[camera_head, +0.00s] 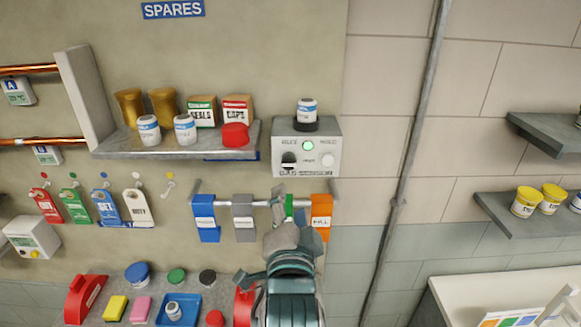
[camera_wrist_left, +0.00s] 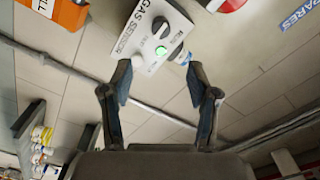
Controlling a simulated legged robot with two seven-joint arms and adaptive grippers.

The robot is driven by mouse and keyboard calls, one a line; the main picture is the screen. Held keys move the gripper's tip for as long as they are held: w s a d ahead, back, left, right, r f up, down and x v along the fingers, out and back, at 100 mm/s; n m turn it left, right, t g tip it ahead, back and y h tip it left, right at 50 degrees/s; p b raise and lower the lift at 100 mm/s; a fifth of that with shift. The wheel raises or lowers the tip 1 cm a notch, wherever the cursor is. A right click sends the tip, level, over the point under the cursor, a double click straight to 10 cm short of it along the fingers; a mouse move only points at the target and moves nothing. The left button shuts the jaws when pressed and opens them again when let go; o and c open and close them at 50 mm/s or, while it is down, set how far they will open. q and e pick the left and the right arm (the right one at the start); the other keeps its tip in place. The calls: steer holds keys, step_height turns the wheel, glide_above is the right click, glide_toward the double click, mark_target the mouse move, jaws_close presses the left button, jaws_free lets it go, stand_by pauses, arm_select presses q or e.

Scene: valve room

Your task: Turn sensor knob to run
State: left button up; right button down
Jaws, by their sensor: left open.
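The gas sensor box (camera_head: 333,136) is a pale grey wall box with a black knob (camera_head: 289,159), a lit green lamp (camera_head: 308,146) and a pale round button (camera_head: 327,160). In the left wrist view the sensor box (camera_wrist_left: 128,45) appears turned on its side, and the black knob (camera_wrist_left: 160,27) lies above the lamp (camera_wrist_left: 161,50). The knob's exact pointing is too small to tell. My right gripper is not in view.
A white jar (camera_head: 306,108) sits on a dark base on top of the box. A rail with blue, grey, green and orange (camera_head: 321,215) tags hangs just below. A shelf (camera_head: 180,150) with jars and boxes is at left; a vertical pipe (camera_head: 408,150) is at right.

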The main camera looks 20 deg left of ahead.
arm_select(q)
glide_toward(290, 166)
steer(key=w, duration=0.2)
steer(key=x, duration=0.5)
steer(key=a+x, duration=0.1)
steer(key=x, duration=0.2)
steer(key=shift+s+r, duration=0.1)
steer(key=shift+s, duration=0.05)
steer(key=shift+d, duration=0.1)
steer(key=shift+d, duration=0.1)
jaws_close()
